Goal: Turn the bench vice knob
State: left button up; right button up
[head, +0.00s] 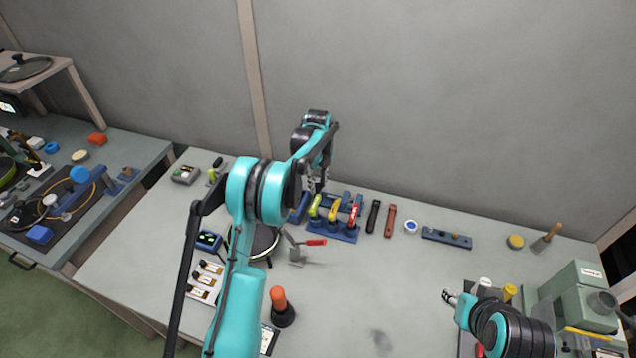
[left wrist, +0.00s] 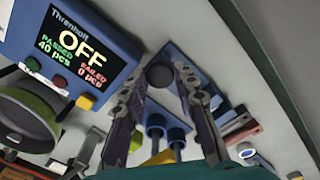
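My left gripper (head: 318,184) points down over the back of the bench, in front of the wall. In the left wrist view its two fingers (left wrist: 160,78) stand apart, with a dark round knob (left wrist: 160,75) showing between their tips. I cannot tell whether they touch it. The knob seems to belong to a blue fixture (left wrist: 176,55) behind it, perhaps the bench vice. In the head view a blue block (head: 298,212) shows beside the gripper, partly hidden by my arm. My right gripper (head: 449,296) is low at the right, above the bench, small in view.
A blue display box (left wrist: 80,55) reading OFF stands close by. A rack with coloured handles (head: 345,236) and a red-handled clamp (head: 316,242) are near the left gripper. An orange-topped tool (head: 280,305) stands in front. A green machine (head: 578,297) is at right. Mid-bench is clear.

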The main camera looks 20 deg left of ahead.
aim_at(318, 186)
pick_arm(q)
jog(key=o, duration=0.4)
jog(key=shift+r, duration=0.1)
notch_tip(318, 186, up, 12)
jog(key=shift+f, duration=0.1)
dwell(0.5)
jog(key=s+d+r+n+t+b, duration=0.1)
jog(key=s+d+r+n+t, duration=0.1)
jog(key=s+r+n, duration=0.5)
jog(key=s+d+r+n+t, duration=0.15)
jog(key=s+n, duration=0.25)
jog(key=s, duration=0.4)
jog(key=s+d+f+n+t, duration=0.1)
jog(key=s+f+n, duration=0.1)
jog(key=s+n, duration=0.2)
jog(key=s+d+f+n+t+b, duration=0.1)
jog(key=s+f+n, duration=0.1)
jog(key=s+n, duration=0.3)
jog(key=s+d+f+n+t, duration=0.1)
jog(key=s+f+n, duration=0.2)
jog(key=s, duration=0.8)
jog(key=shift+s+d+n+t, duration=0.1)
jog(key=shift+d+n+t, duration=0.25)
jog(key=shift+n, duration=0.65)
